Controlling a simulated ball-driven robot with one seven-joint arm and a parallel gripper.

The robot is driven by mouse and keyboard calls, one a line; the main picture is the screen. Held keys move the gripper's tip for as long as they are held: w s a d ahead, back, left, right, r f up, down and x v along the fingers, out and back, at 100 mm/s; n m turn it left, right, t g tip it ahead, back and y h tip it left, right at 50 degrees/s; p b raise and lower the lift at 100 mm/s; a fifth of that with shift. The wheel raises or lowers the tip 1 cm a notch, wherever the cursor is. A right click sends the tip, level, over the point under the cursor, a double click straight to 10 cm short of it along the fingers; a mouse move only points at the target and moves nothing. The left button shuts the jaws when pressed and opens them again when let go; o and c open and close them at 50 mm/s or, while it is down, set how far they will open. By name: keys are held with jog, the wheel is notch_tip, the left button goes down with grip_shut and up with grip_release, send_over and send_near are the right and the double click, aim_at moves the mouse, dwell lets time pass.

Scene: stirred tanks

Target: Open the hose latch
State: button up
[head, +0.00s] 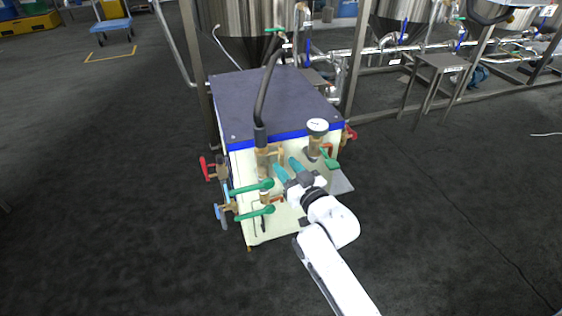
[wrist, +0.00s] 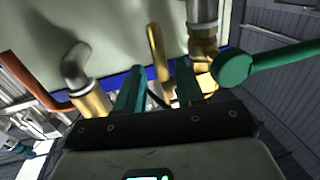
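A black hose (head: 263,95) comes down to a brass coupling (head: 262,160) on the front of a cream cabinet with a dark top. A small brass lever beside the coupling (head: 277,154) looks like the hose latch. In the wrist view a brass bar (wrist: 155,50), likely this latch, stands upright beyond the gap between my fingertips. My gripper (head: 288,167) has teal fingers, is open and empty, and is just right of the coupling, close to the cabinet front. In the wrist view its fingers (wrist: 160,75) are apart. Whether they touch the bar I cannot tell.
Green-handled valves (head: 250,188) are left of my gripper; one green handle also shows in the wrist view (wrist: 270,60). A gauge (head: 317,127) and another green handle (head: 331,160) are to the right. Red handles stick out at both cabinet sides. The floor in front is clear.

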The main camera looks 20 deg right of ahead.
aim_at(281, 161)
jog(key=shift+w+a+b, duration=0.2)
jog(key=shift+w+b, duration=0.15)
jog(key=shift+w, duration=0.5)
jog(key=shift+w+a+b, duration=0.15)
jog(key=shift+w+b, duration=0.2)
jog(key=shift+w, duration=0.5)
jog(key=shift+c, duration=0.2)
grip_shut()
